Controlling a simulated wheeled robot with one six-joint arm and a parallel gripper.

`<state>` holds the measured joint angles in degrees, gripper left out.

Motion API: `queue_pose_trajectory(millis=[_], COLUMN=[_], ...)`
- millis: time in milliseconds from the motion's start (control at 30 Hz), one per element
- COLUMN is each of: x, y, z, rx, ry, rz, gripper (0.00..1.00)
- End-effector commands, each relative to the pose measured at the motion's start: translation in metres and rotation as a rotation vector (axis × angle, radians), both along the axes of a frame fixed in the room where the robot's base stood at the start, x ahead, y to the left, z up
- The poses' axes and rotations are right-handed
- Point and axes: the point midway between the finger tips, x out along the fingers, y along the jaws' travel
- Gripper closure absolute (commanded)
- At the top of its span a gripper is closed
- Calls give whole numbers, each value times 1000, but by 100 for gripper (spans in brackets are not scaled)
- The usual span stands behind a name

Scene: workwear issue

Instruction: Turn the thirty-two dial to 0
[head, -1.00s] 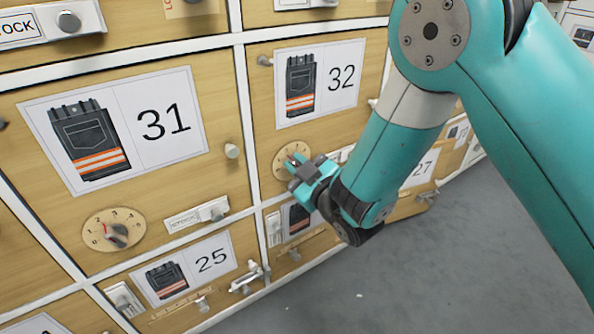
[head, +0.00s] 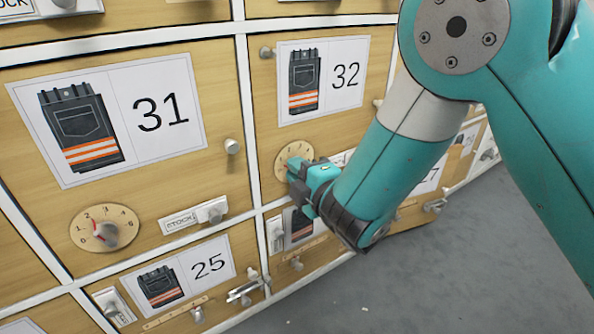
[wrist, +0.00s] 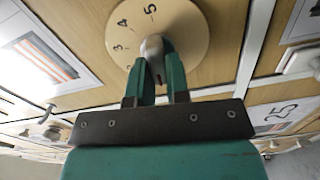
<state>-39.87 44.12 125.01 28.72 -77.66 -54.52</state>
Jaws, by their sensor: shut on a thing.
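The thirty-two dial (head: 291,151) is a round wooden disc on the drawer (head: 330,122) labelled 32, below its picture card. My gripper (head: 297,168) is at this dial and covers its lower right part. In the wrist view the dial (wrist: 180,50) shows the numbers 3, 4 and 5. My gripper (wrist: 155,62) is shut on the dial's grey knob (wrist: 152,44) there. I cannot tell which number the knob points to, as the fingers hide much of it.
The drawer labelled 31 (head: 216,92) has its own dial (head: 88,240) with a red pointer, and a small knob (head: 232,146). Drawer 25 (head: 232,290) with latches lies below. Grey floor (head: 440,270) is free at the lower right.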

Motion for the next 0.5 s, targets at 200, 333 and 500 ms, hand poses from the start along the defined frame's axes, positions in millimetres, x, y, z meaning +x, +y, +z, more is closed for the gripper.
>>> queue_pose_trajectory(millis=[200, 333, 500], x=[0, 0, 0], y=[1, 1, 1], z=[-2, -3, -3], rx=[-129, -187, -235], ry=[-87, -127, -160], rz=[1, 1, 2], gripper=[100, 100, 100])
